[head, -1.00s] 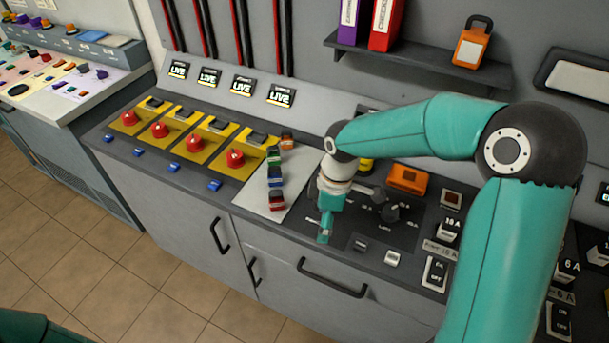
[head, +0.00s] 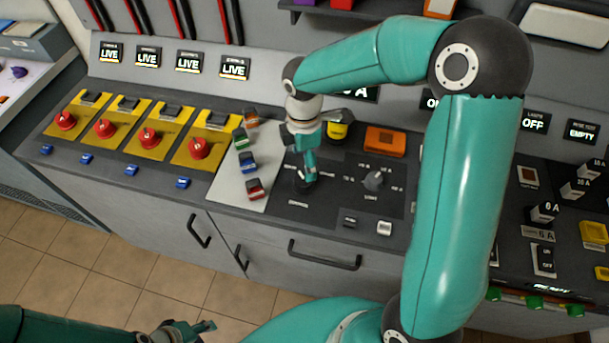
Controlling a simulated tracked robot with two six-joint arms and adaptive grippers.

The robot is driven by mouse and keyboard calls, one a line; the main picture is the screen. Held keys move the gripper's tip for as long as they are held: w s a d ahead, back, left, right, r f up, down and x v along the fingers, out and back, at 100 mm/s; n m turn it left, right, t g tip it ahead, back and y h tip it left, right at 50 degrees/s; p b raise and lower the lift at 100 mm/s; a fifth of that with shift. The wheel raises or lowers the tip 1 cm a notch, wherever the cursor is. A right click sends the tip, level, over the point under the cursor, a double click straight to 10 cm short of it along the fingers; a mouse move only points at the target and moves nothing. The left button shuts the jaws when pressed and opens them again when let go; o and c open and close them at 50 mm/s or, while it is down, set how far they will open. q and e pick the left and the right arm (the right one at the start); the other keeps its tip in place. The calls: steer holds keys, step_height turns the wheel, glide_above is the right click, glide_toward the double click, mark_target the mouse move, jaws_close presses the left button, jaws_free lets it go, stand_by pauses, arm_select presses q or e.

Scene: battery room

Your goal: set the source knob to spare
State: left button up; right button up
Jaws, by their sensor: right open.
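A dark knob (head: 301,186), probably the source knob, sits on the dark panel just right of the pale plate. Small labels surround it but are too small to read, so I cannot tell its setting. My right gripper (head: 310,174) points down at this knob with its jaws open and partly hides it. I cannot tell whether its fingers touch the knob.
Small coloured pieces, including a red one (head: 255,188), stand on the pale plate (head: 228,189). An orange box (head: 385,141) and a yellow-and-black item (head: 338,129) are behind the knobs. A drawer handle (head: 325,256) juts out below.

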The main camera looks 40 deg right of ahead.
mark_target(304, 177)
step_height(304, 177, down, 7)
steer(key=shift+s+f, duration=0.1)
steer(key=shift+f, duration=0.1)
steer(key=shift+c, duration=0.4)
steer(key=c, duration=1.1)
